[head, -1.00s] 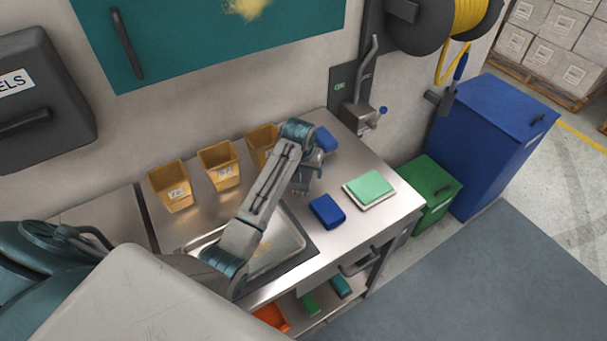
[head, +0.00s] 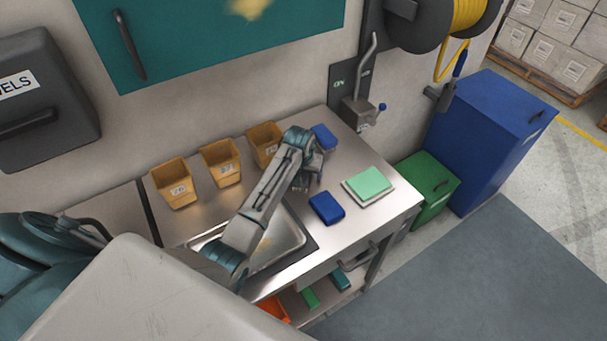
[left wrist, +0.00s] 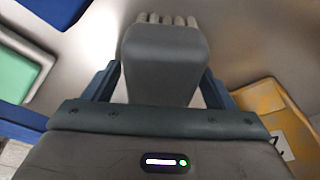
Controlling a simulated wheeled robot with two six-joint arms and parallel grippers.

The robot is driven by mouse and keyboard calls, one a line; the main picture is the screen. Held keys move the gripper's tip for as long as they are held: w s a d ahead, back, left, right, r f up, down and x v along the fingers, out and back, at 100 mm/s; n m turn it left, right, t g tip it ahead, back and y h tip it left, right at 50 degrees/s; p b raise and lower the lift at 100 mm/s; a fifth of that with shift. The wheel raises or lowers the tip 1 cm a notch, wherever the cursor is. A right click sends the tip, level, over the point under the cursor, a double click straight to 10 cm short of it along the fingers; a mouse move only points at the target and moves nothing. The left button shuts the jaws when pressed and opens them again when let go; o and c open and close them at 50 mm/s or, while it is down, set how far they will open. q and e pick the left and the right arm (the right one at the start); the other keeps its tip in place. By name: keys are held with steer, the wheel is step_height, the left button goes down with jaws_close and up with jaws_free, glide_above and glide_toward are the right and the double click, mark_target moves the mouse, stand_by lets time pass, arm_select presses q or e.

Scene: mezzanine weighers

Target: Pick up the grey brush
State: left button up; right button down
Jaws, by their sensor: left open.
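The grey brush (left wrist: 165,62) shows large in the left wrist view, a rounded grey block with pale bristle tufts along its far end. My left gripper (left wrist: 160,72) is open, with one blue-grey finger on each side of the brush. A narrow gap seems to show at each side; I cannot tell whether either finger touches it. In the head view my left gripper (head: 309,180) points down low over the steel counter, between the yellow bins and the blue block. There the wrist and fingers largely hide the brush. My right gripper is not in view.
Yellow bins (head: 222,166) line the back of the steel counter (head: 345,240). A blue block (head: 326,207) and a green pad (head: 370,183) on a pale tray lie right of the gripper; another blue item (head: 324,137) lies behind. A sink basin (head: 285,245) sits under my arm.

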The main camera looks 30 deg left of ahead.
arm_select(q)
steer(key=shift+c, duration=0.2)
steer(key=c, duration=1.1)
steer(key=shift+o, duration=0.2)
steer(key=shift+r, duration=0.3)
step_height(320, 180, up, 9)
steer(key=b, duration=0.3)
steer(key=shift+f+b, duration=0.15)
steer(key=shift+b, duration=0.2)
steer(key=shift+r, duration=0.6)
